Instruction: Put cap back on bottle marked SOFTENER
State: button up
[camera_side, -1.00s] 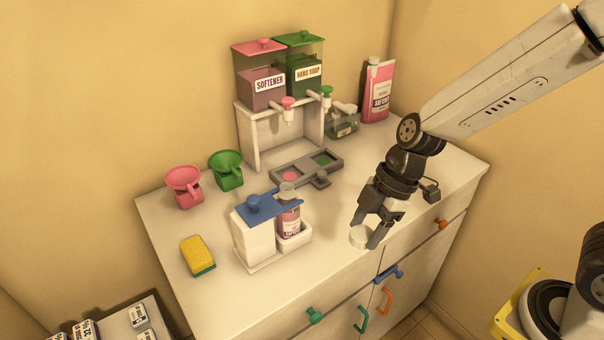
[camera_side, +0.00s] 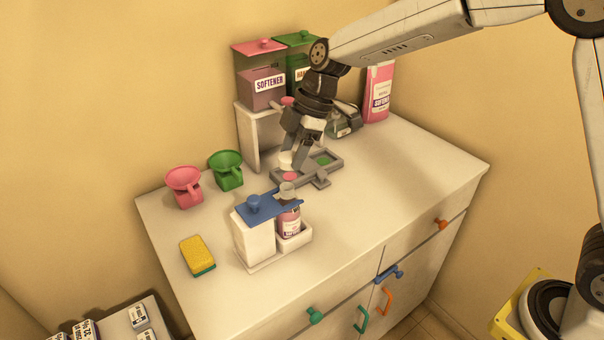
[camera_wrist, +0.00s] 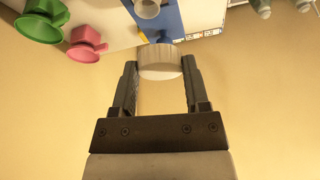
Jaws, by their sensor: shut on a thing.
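My gripper (camera_side: 293,162) is shut on a white round cap (camera_side: 285,159), held up behind the caddy and in front of the dispenser stand. In the wrist view the cap (camera_wrist: 160,62) sits between the two fingertips. A small bottle (camera_side: 290,222) with a pink and white label stands upright in the white caddy; its label seems to read SOFTENER. Its pale neck (camera_side: 287,190) has no cap. A pale round neck also shows at the top of the wrist view (camera_wrist: 147,8), apart from the held cap.
The caddy (camera_side: 262,265) has a blue lid (camera_side: 265,206) beside the bottle neck. A grey drip tray (camera_side: 322,178) lies below my gripper. Pink (camera_side: 183,180) and green (camera_side: 226,165) cups and a sponge (camera_side: 198,255) stand left. A large pink pack (camera_side: 378,93) stands back right. The counter's right is clear.

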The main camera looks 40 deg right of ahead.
jog(key=shift+w+r, duration=0.2)
jog(key=shift+w, duration=0.4)
jog(key=shift+f, duration=0.15)
jog(key=shift+f, duration=2.8)
jog(key=shift+f, duration=1.1)
dwell(1.5)
jog(key=o, duration=1.3)
jog(key=shift+r, duration=0.2)
jog(key=shift+r, duration=3.35)
